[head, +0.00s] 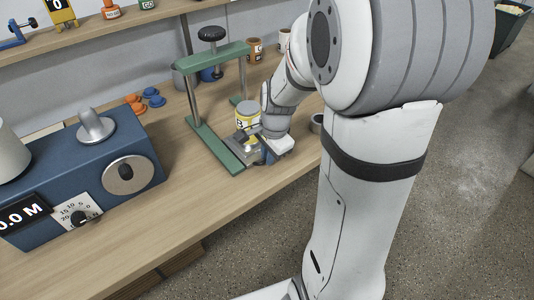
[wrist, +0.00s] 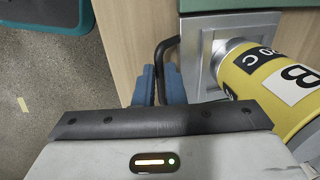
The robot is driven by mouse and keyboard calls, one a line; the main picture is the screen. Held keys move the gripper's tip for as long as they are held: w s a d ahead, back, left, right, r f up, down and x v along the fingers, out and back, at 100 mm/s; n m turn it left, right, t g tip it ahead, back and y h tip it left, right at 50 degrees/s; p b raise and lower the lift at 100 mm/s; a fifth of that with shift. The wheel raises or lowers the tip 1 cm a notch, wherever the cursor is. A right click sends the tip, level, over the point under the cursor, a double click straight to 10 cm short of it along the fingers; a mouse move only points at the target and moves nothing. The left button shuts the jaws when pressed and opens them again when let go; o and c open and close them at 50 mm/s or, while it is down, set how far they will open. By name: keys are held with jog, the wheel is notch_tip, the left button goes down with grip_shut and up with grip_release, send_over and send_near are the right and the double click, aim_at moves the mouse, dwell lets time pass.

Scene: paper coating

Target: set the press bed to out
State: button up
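The press is a green frame (head: 217,57) with a black knob on top, standing on the bench. Its grey metal bed (head: 240,146) sits low at the frame's front end, toward the bench edge; it also shows in the wrist view (wrist: 190,62). A yellow jar marked B (head: 246,108) is at the bed; in the wrist view the jar (wrist: 268,75) lies across the bed's right part. The bed's black bent handle (wrist: 161,52) runs down between the blue fingers of my gripper (wrist: 160,80). The fingers are close together around the handle. In the head view, my gripper (head: 262,148) is beside the bed, partly hidden.
A blue machine (head: 75,175) with a dial and knob stands at the left of the bench. Orange and blue caps (head: 145,98) lie behind it. A small grey cup (head: 317,124) is right of my gripper. Free floor (head: 460,170) lies at the right.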

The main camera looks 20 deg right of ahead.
jog(key=o, duration=0.4)
jog(key=shift+r, duration=0.15)
jog(key=r, duration=0.2)
jog(key=s+r, duration=0.1)
jog(key=r, duration=0.4)
jog(key=shift+s+d+r+p, duration=0.15)
jog(key=shift+d+r+p, duration=0.05)
jog(key=shift+p, duration=0.1)
